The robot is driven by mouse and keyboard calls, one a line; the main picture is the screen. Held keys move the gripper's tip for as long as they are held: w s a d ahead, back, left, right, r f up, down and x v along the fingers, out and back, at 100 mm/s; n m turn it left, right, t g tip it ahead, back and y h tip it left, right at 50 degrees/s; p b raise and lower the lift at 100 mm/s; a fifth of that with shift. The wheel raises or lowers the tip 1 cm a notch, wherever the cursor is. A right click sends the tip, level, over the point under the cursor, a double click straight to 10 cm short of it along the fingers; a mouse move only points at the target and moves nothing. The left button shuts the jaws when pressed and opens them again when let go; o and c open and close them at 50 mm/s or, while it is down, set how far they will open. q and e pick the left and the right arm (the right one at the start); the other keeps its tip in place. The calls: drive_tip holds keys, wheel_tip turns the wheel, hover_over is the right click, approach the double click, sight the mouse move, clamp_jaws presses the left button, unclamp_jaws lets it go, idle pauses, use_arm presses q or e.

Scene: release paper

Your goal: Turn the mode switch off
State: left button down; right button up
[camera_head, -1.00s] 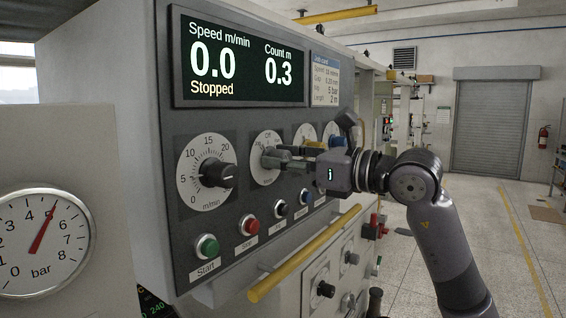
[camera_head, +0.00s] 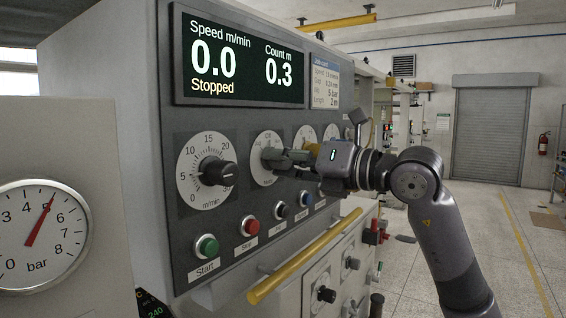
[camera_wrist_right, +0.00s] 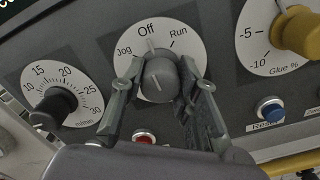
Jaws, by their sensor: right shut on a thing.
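The mode switch has a grey knob (camera_wrist_right: 160,78) on a white round plate marked Jog, Off and Run. In the right wrist view a pale mark at the knob's upper edge points towards Off. My right gripper (camera_wrist_right: 160,92) has one finger on each side of the knob and is shut on it. In the head view the white mode plate (camera_head: 264,143) shows behind my right gripper (camera_head: 277,157), which partly hides the knob. The display (camera_head: 240,58) reads 0.0 m/min, count 0.3 m and Stopped. My left gripper is not in view.
The black speed knob (camera_head: 216,172) is left of the mode switch. The green Start button (camera_head: 207,247) and red Stop button (camera_head: 250,226) sit below. A yellow rail (camera_head: 300,258) juts out under the panel. A yellow glue knob (camera_wrist_right: 298,35) and blue Reset button (camera_wrist_right: 270,109) are close by.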

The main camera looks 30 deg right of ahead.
idle(0.4)
drive_tip(key=o, duration=1.2)
drive_tip(key=shift+d, duration=0.1)
drive_tip(key=shift+s, duration=0.1)
drive_tip(key=v, duration=1.2)
